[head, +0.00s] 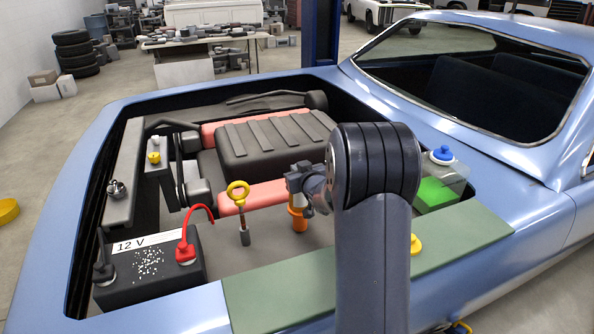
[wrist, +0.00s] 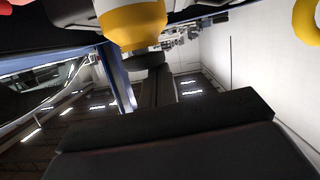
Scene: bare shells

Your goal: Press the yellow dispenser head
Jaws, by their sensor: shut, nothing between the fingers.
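An orange and yellow dispenser (head: 299,222) stands upright in the engine bay, near the middle of the head view. Its yellow upper part is partly hidden by my gripper (head: 297,180), which is right at its top. The wrist view is upside down and shows a rounded yellow part (wrist: 130,22), apparently the dispenser head, close ahead. My gripper (wrist: 165,140) shows there as a broad dark block, with its fingers shut and nothing held. I cannot tell whether it touches the dispenser.
A yellow ring handle (head: 238,190) stands just left of the dispenser. A black 12 V battery (head: 150,275) with a red cable is at front left, a ribbed black engine cover (head: 275,140) behind. A blue-capped tank (head: 441,165) is at right. A green mat (head: 280,295) covers the front edge.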

